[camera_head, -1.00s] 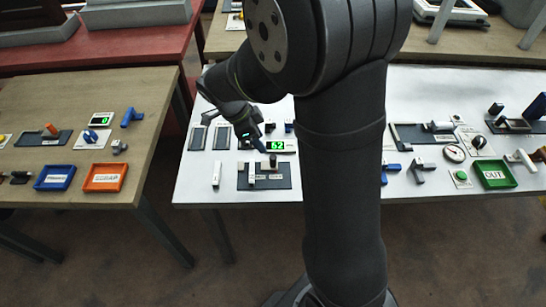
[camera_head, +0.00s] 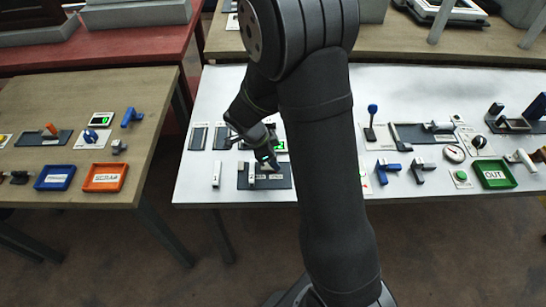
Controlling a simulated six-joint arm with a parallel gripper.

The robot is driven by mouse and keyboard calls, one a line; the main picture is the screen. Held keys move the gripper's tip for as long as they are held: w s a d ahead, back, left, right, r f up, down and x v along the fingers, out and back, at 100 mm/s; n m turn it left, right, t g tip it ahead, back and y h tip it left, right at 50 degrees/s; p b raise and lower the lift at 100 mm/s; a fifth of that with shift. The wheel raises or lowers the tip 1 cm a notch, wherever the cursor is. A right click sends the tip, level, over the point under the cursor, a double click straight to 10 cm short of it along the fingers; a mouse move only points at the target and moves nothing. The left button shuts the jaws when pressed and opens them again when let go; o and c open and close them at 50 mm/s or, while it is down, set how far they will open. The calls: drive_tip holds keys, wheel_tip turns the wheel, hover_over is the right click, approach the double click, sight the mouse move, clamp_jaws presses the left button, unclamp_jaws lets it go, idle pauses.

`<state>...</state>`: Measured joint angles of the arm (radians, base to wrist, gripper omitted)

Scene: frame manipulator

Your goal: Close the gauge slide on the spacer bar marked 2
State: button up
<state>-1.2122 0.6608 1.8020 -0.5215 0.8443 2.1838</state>
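The gauge is a dark plate (camera_head: 284,183) near the front left of the white table. A pale upright block (camera_head: 251,174) stands on it, with small pale labelled pieces at its foot. I cannot read a number 2 on any piece, nor tell which is the spacer bar. My gripper (camera_head: 270,163) points down over the back of the plate, right of the pale block, where the slide's dark handle was visible before. The gripper hides that handle. The fingers are too small and dark to tell open from shut, or whether they touch the slide.
A green-digit display (camera_head: 281,145) is partly hidden behind my gripper. A separate pale bar (camera_head: 216,174) stands left of the plate. Dark trays (camera_head: 197,138) lie behind. Blue clamps (camera_head: 388,172), a green OUT tray (camera_head: 494,174) and other fixtures fill the right side, beyond my arm.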

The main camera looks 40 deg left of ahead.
drive_tip(key=c, duration=0.5)
drive_tip(key=shift+s+a, duration=1.5)
drive_tip(key=shift+a, duration=0.05)
drive_tip(key=shift+c, duration=0.2)
drive_tip(key=o, duration=0.7)
drive_tip(key=shift+o, duration=0.2)
drive_tip(key=shift+r, duration=0.1)
drive_tip(key=v, duration=1.7)
drive_tip(key=shift+s+r, duration=0.1)
drive_tip(key=shift+s, duration=0.05)
